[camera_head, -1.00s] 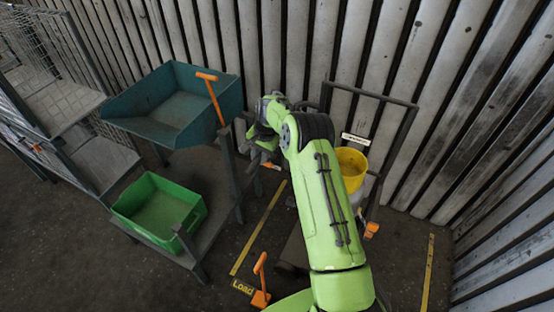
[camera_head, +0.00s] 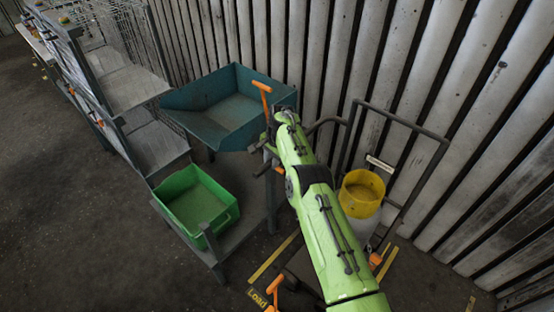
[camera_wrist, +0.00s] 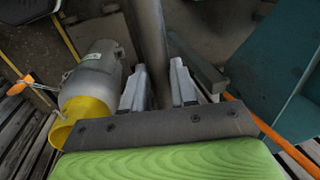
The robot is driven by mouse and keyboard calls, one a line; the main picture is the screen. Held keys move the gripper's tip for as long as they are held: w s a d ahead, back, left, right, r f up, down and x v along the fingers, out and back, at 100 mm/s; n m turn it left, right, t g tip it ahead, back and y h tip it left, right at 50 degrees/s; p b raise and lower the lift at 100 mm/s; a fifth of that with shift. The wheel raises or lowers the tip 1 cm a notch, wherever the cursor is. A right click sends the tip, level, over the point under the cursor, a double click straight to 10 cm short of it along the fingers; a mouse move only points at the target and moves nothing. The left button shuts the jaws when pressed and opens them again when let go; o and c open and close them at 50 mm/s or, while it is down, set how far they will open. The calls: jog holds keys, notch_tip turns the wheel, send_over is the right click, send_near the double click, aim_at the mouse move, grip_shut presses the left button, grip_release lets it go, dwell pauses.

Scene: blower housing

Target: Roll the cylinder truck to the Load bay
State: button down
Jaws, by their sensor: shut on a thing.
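The cylinder truck (camera_head: 437,155) is a dark tubular frame near the slatted wall. It carries a pale grey cylinder (camera_head: 360,230) with a yellow collar, which also shows at the left of the wrist view (camera_wrist: 100,65). My gripper (camera_wrist: 158,82) has its two fingers on either side of a dark grey tube (camera_wrist: 150,35), which looks like the truck's handle. In the head view my gripper (camera_head: 268,152) is partly hidden by my arm. The Load bay label (camera_head: 257,298) and a yellow floor line (camera_head: 272,259) lie at the bottom. My arm hides the truck's base in part.
A teal bin (camera_head: 225,112) on legs stands left of my gripper, with an orange-handled tool (camera_head: 264,97) against it. A green tray (camera_head: 196,203) sits on a low shelf. An orange stand (camera_head: 274,285) is by the label. Wire racks (camera_head: 125,70) stand left; floor beyond is clear.

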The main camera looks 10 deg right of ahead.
dwell(0.3)
jog(key=c, duration=0.9)
grip_release()
notch_tip(320, 180, up, 15)
jog(key=s+d+p, duration=0.1)
jog(key=s+d, duration=0.1)
jog(key=shift+s+r+p, duration=0.15)
jog(key=shift+r+p, duration=0.05)
jog(key=shift+p, duration=0.1)
